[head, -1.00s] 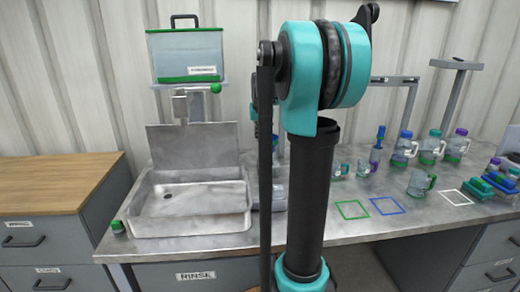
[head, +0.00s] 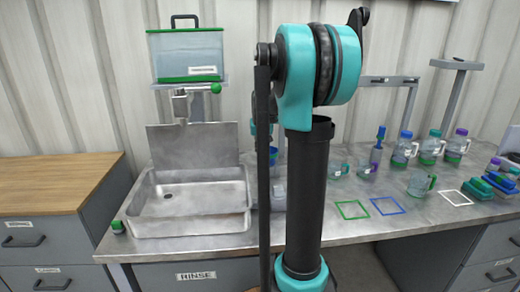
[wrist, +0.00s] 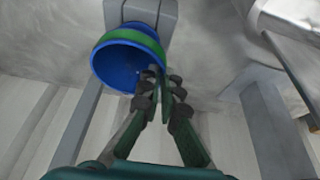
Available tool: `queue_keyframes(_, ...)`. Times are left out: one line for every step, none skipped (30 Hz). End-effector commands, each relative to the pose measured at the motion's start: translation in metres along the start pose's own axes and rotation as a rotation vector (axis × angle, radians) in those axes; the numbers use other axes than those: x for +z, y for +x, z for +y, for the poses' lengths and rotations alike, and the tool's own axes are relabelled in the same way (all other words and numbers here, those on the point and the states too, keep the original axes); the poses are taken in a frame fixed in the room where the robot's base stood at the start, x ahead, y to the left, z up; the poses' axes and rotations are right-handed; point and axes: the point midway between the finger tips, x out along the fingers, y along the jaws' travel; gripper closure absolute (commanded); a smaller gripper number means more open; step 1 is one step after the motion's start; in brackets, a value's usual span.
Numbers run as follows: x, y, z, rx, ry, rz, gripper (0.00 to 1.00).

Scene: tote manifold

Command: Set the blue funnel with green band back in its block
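The blue funnel with a green band (wrist: 118,62) is at the upper middle of the wrist view, its wide blue mouth facing the camera. My gripper (wrist: 160,82) is at the lower right of its rim. The fingers are close together, one tip over the blue inside and one outside, and look shut on the rim. A grey block (wrist: 150,12) shows just behind the funnel; whether the funnel sits in it is hidden. In the head view a small blue part of the funnel (head: 273,158) shows beside my arm, which hides most of that spot.
Grey posts flank the funnel in the wrist view. In the head view a steel sink (head: 190,222) is left of my arm. Green (head: 352,218) and blue (head: 386,211) outlined squares are clear at right. Several jugs and bottles (head: 430,150) stand behind them.

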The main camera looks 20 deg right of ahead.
Motion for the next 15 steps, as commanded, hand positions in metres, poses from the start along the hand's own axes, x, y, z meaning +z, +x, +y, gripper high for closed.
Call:
queue_keyframes(0.0,-0.0002,0.0,0.0,0.0,0.0,0.89)
queue_keyframes(-0.0001,-0.0002,0.0,0.0,0.0,0.0,0.85)
queue_keyframes(-0.0001,-0.0002,0.0,0.0,0.0,0.0,0.8)
queue_keyframes(0.0,-0.0002,0.0,0.0,0.0,0.0,0.76)
queue_keyframes(-0.0001,-0.0002,0.0,0.0,0.0,0.0,0.74)
queue_keyframes(-0.0001,-0.0003,0.0,0.0,0.0,0.0,0.74)
queue_keyframes(-0.0001,-0.0003,0.0,0.0,0.0,0.0,0.74)
queue_keyframes(-0.0001,-0.0003,0.0,0.0,0.0,0.0,0.74)
queue_keyframes(-0.0001,-0.0003,0.0,0.0,0.0,0.0,0.74)
queue_keyframes(-0.0001,-0.0003,0.0,0.0,0.0,0.0,0.74)
queue_keyframes(-0.0001,-0.0003,0.0,0.0,0.0,0.0,0.74)
queue_keyframes(0.0,-0.0003,0.0,0.0,0.0,0.0,0.74)
queue_keyframes(0.0,-0.0006,0.0,0.0,0.0,0.0,0.74)
queue_keyframes(0.0,-0.0014,0.0,0.0,0.0,0.0,0.74)
queue_keyframes(0.0,-0.0031,0.0,0.0,0.0,0.0,0.74)
